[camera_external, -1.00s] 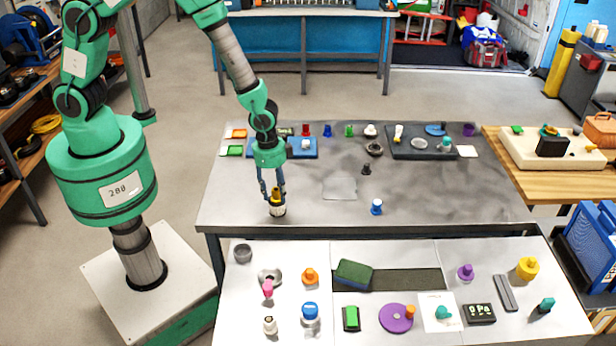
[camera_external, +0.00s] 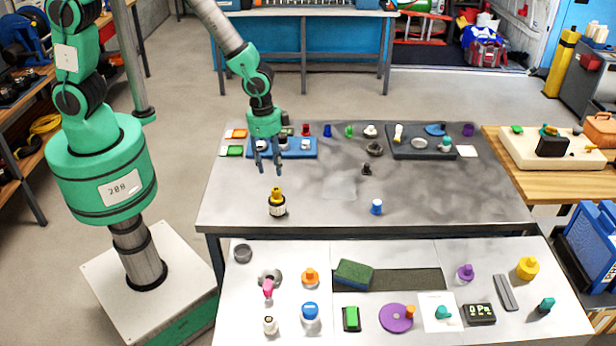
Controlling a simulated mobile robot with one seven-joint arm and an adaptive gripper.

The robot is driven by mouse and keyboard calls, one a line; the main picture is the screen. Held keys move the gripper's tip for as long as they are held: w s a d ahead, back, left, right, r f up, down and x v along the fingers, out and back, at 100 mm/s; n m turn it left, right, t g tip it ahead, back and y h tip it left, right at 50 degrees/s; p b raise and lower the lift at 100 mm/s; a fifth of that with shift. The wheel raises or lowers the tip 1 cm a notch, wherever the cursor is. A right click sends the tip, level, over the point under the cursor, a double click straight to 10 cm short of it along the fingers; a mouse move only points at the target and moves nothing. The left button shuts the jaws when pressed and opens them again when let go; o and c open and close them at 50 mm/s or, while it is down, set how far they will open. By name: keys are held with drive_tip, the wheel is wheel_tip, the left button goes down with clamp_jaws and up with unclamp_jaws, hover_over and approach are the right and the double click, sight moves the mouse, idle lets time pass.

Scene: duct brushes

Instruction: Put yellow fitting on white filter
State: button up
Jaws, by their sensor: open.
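The yellow fitting (camera_external: 277,194) stands upright on top of the white filter (camera_external: 277,209), near the left front of the grey table. The filter is a short white cylinder with dark bands. My gripper (camera_external: 269,169) is open and empty. It hangs above and behind the fitting, pointing down, clear of it.
A blue tray (camera_external: 306,154) with small parts lies behind my gripper. A dark tray (camera_external: 440,154) is at the back right. A blue fitting (camera_external: 376,206) stands to the right of the filter. A lower front table (camera_external: 340,318) holds several parts. The middle of the grey table is mostly clear.

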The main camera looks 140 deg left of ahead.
drive_tip(key=shift+r, duration=0.55)
idle(0.5)
drive_tip(key=d+r+m+t, duration=0.2)
drive_tip(key=d+r+m, duration=0.1)
drive_tip(key=d+r, duration=1.85)
drive_tip(key=s+d+r+m+t, duration=0.2)
drive_tip(key=s+d+r, duration=1.2)
drive_tip(key=s+d, duration=0.2)
drive_tip(key=shift+s+d+r+m+t, duration=0.3)
drive_tip(key=shift+d+r, duration=0.1)
